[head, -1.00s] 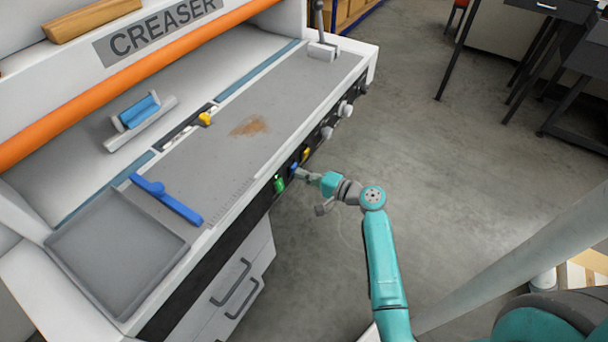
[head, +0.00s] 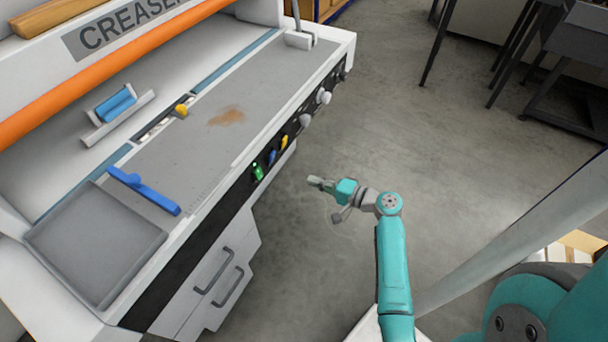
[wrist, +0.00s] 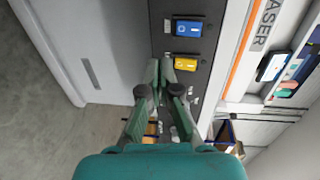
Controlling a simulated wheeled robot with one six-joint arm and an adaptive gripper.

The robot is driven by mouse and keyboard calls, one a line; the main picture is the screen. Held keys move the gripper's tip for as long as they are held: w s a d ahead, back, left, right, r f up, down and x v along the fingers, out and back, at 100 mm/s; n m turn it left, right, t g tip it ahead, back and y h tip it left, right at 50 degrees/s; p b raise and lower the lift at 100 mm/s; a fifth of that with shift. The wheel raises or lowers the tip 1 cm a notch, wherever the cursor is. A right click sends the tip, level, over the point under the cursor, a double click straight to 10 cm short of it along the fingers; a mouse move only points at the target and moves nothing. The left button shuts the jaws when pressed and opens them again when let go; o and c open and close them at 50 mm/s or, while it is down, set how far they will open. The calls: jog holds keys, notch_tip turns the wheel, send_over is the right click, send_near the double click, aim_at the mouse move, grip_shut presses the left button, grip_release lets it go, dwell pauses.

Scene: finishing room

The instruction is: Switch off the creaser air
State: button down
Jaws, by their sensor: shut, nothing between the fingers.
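The creaser (head: 230,85) stands at the left in the head view, with a dark control panel along its front edge. On the panel are a green switch (head: 257,172), a blue switch (head: 271,157) and a yellow switch (head: 284,142). The blue switch (wrist: 187,28) and yellow switch (wrist: 186,62) also show in the wrist view; the green one does not. I cannot read which control is for air. My gripper (head: 314,182) is shut and empty, apart from the panel, to the right of the switches. In the wrist view its fingertips (wrist: 165,66) appear beside the yellow switch.
Grey knobs (head: 323,97) sit farther along the panel. A blue-handled bar (head: 145,191) and a grey tray (head: 95,245) lie on the creaser bed. Open floor (head: 400,140) lies right of the creaser; dark stands (head: 570,75) are at the back right.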

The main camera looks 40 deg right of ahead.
jog(key=shift+s+d+f, duration=0.15)
jog(key=shift+s+d, duration=0.1)
jog(key=shift+s, duration=0.6)
jog(key=s+a+f+g+h, duration=0.3)
jog(key=s+a+f, duration=0.2)
jog(key=a+f, duration=0.45)
jog(key=s+a+n+g+h, duration=0.1)
jog(key=s+a+n+h, duration=0.15)
jog(key=s+a, duration=0.65)
jog(key=s+a+r+n+t, duration=0.1)
jog(key=s+a+r+n, duration=0.1)
jog(key=s+r+n, duration=0.4)
jog(key=s+a+r+n+t, duration=0.2)
jog(key=s+r+n, duration=0.4)
jog(key=s+r, duration=0.5)
notch_tip(320, 180, up, 4)
jog(key=shift+s+a+f+y, duration=0.1)
jog(key=shift+s+a+y, duration=0.05)
jog(key=shift+a+y, duration=0.35)
